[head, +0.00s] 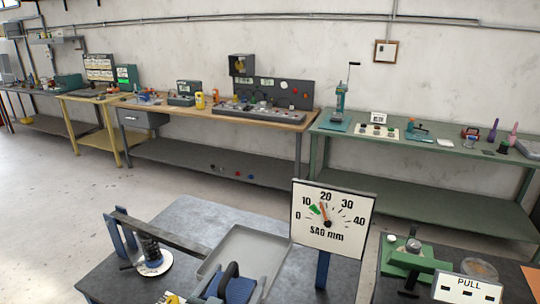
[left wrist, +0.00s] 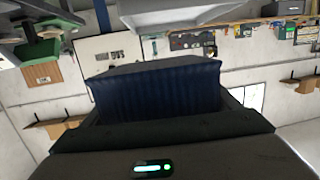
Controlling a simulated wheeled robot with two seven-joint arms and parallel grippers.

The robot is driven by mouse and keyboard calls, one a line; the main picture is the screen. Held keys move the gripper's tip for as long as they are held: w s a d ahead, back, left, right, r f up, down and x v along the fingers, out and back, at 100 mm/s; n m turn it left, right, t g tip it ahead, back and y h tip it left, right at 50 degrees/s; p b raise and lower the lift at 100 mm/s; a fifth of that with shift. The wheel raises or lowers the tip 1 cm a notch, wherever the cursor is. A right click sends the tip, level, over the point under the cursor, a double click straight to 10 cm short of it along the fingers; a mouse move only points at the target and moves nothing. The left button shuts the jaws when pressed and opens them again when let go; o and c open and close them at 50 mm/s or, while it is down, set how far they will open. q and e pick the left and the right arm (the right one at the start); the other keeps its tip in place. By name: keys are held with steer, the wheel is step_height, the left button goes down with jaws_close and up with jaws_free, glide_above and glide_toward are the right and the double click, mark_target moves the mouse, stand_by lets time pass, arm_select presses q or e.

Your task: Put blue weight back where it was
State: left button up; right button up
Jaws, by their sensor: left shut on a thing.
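The blue weight (left wrist: 155,88) is a dark blue ridged block with a flat grey top in the left wrist view. My left gripper (left wrist: 158,118) is shut on it, with dark jaws at its lower sides. In the head view the blue weight (head: 242,289) shows at the bottom edge, partly hidden by my dark left gripper (head: 226,281), just in front of a grey tray (head: 262,236). The spring rig (head: 151,252) stands left of it, with a dark spring on a white disc under a grey beam (head: 165,234). My right gripper is not in view.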

arm_select(q)
steer(key=s+a+f+n+y+b, duration=0.1)
steer(key=a+f+y+b, duration=0.1)
steer(key=a+b, duration=0.3)
steer(key=s+a+f+n+y+b, duration=0.1)
steer(key=a+f+n+y+b, duration=0.1)
steer(key=a+f+b, duration=0.2)
steer(key=shift+s+a+t+y+b, duration=0.3)
steer(key=shift+a+b, duration=0.5)
steer(key=shift+a, duration=0.95)
stand_by(0.4)
stand_by(0.5)
steer(key=shift+s+f, duration=0.25)
steer(key=shift+f, duration=0.8)
